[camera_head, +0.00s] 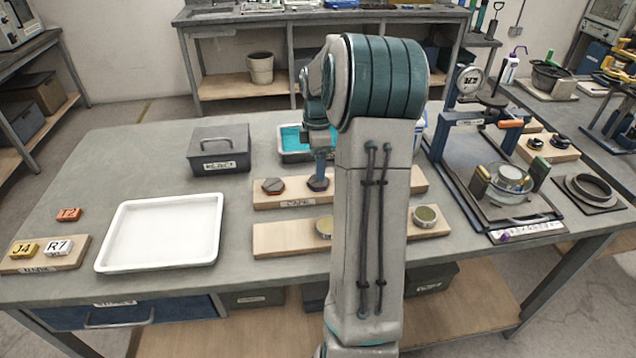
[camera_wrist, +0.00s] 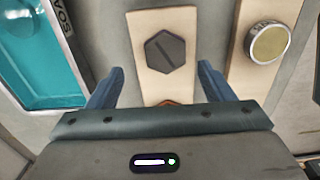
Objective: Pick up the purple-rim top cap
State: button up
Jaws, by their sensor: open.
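The purple-rim cap (camera_head: 317,184) is a dark hexagonal cap with a faint purple tint on a wooden board (camera_head: 296,204) labelled for caps. In the wrist view the dark hexagonal cap (camera_wrist: 165,51) has a bar across its top and lies ahead of my fingertips, roughly centred between them. My gripper (camera_wrist: 161,72) is open with nothing between its blue fingers. In the head view my gripper (camera_head: 321,165) is over or just behind this cap; the exact height is hard to tell. A reddish-brown cap (camera_head: 273,186) sits to its left, partly hidden behind my gripper in the wrist view (camera_wrist: 167,102).
A second board (camera_head: 280,238) in front holds round yellowish-topped pieces (camera_head: 425,217). A teal-lined tray (camera_head: 290,140) and a grey lidded box (camera_head: 219,146) stand behind. A white tray (camera_head: 160,232) lies left. A press rig (camera_head: 503,184) stands right. My arm hides the board's middle.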

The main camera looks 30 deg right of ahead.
jog(key=f, duration=0.3)
jog(key=shift+s+a+f, duration=0.15)
jog(key=shift+s+f, duration=0.2)
jog(key=shift+s, duration=0.05)
jog(key=shift+f, duration=0.65)
jog(key=c, duration=1.3)
jog(key=shift+o, duration=0.2)
jog(key=shift+w+r, duration=0.1)
jog(key=shift+r, duration=0.1)
